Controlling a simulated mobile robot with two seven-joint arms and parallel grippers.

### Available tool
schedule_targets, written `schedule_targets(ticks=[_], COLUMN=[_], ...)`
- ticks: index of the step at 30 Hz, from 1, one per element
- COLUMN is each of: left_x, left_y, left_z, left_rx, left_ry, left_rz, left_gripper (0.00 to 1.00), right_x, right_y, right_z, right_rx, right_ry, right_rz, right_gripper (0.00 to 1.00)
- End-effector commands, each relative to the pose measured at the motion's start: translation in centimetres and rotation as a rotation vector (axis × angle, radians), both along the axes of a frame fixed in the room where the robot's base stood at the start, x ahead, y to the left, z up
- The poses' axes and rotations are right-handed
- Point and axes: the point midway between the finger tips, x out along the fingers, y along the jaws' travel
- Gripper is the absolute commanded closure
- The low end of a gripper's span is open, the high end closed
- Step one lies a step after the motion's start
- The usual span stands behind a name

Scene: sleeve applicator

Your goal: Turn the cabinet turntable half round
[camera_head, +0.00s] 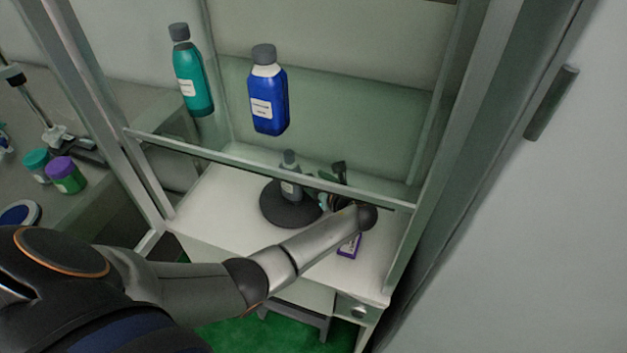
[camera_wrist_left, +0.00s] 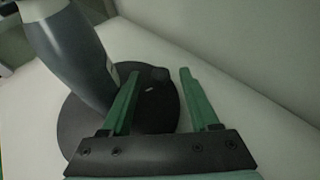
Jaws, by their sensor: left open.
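The turntable is a dark round disc (camera_head: 275,208) on the white cabinet floor, with a grey bottle (camera_head: 290,188) standing on it. In the left wrist view the disc (camera_wrist_left: 82,132) lies below and left of the fingers, and the bottle (camera_wrist_left: 75,62) rises at the upper left. In the head view my wrist partly hides the gripper (camera_head: 335,178). My right gripper is out of view.
A teal bottle (camera_head: 192,80) and a blue bottle (camera_head: 268,100) stand on the glass shelf above. A purple-edged box (camera_head: 349,246) lies right of the turntable. Cabinet posts flank both sides.

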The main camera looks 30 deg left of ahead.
Motion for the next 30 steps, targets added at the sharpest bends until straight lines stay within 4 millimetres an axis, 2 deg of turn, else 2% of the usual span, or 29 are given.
schedule_targets(ticks=[10, 26, 30], left_x=[0.23, 0.21, 0.20], left_y=[0.45, 0.40, 0.40], left_z=[-0.18, -0.19, -0.20], left_rx=[-0.002, -0.002, -0.002], left_ry=[-0.001, -0.002, -0.002], left_rz=[0.001, 0.000, 0.000], left_gripper=[0.40, 0.99, 1.00], right_x=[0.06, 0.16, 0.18], right_y=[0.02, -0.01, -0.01], right_z=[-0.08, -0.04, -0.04], right_rx=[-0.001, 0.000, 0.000], right_ry=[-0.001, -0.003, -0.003], right_rz=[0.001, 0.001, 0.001], right_gripper=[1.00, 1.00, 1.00])
